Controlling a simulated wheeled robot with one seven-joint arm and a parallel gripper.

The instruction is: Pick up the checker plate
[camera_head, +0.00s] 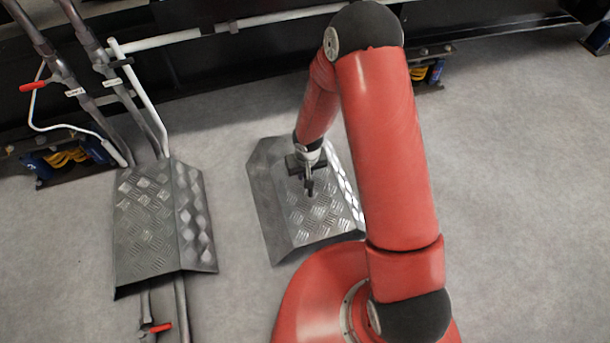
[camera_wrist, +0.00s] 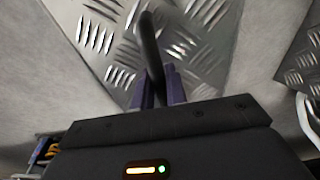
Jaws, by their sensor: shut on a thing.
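A grey checker plate (camera_head: 318,218) with folded sloping sides is in the middle of the head view, beneath my gripper (camera_head: 309,186). In the wrist view the raised-bar pattern of the checker plate (camera_wrist: 205,35) fills the upper middle. A dark curved handle (camera_wrist: 149,45) stands up from it. My gripper (camera_wrist: 160,90) is shut on this handle, with its two bluish fingers close on either side. Whether the plate rests on the floor or is slightly raised cannot be told. My arm hides part of its right side.
A second checker plate (camera_head: 150,225) covers pipes (camera_head: 130,95) on the left; a red-handled valve (camera_head: 160,327) lies below it. Dark genset framing (camera_head: 260,45) runs along the back. Grey floor (camera_head: 510,190) is clear on the right.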

